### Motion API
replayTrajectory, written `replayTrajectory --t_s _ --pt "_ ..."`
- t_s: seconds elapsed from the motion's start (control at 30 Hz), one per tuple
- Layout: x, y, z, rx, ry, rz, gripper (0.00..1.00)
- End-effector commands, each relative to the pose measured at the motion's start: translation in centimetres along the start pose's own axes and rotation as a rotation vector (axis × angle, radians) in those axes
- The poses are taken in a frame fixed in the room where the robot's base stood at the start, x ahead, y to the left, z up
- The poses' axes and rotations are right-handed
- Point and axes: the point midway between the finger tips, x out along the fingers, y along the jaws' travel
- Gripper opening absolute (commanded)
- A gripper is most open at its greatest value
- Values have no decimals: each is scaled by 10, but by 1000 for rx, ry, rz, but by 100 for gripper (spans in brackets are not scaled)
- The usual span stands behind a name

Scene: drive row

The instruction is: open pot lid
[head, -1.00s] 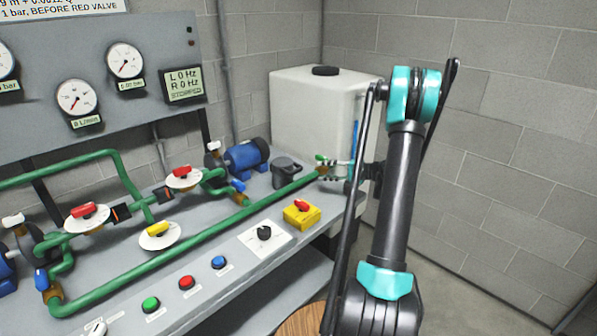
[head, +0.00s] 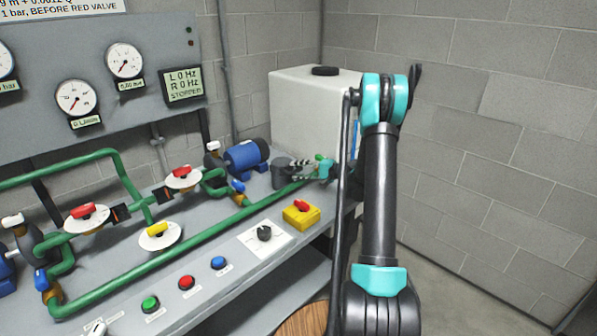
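A small dark grey pot (head: 279,181) stands on the grey bench, right of the blue motor and in front of the white tank. Its lid is mostly hidden behind my gripper (head: 291,169). My gripper reaches in from the right at the height of the pot's top, its fingers pointing left. The two fingers look apart, one above the other in the picture. They overlap the pot's upper right part; I cannot tell whether they touch the lid.
A blue motor (head: 246,156) sits close left of the pot. A green pipe (head: 215,234) runs along the bench in front of it. A yellow box with a red knob (head: 301,214) is nearer. The white tank (head: 304,108) stands behind.

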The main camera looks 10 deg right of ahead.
Motion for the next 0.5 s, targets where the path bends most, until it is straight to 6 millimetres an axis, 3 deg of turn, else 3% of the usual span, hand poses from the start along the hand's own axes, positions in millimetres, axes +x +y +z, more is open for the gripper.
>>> replayTrajectory --t_s 0.03,0.33,0.5 --pt "0 0 0 0 0 0 36" --pt "0 0 0 0 0 0 0" --pt "0 0 0 0 0 0 0"
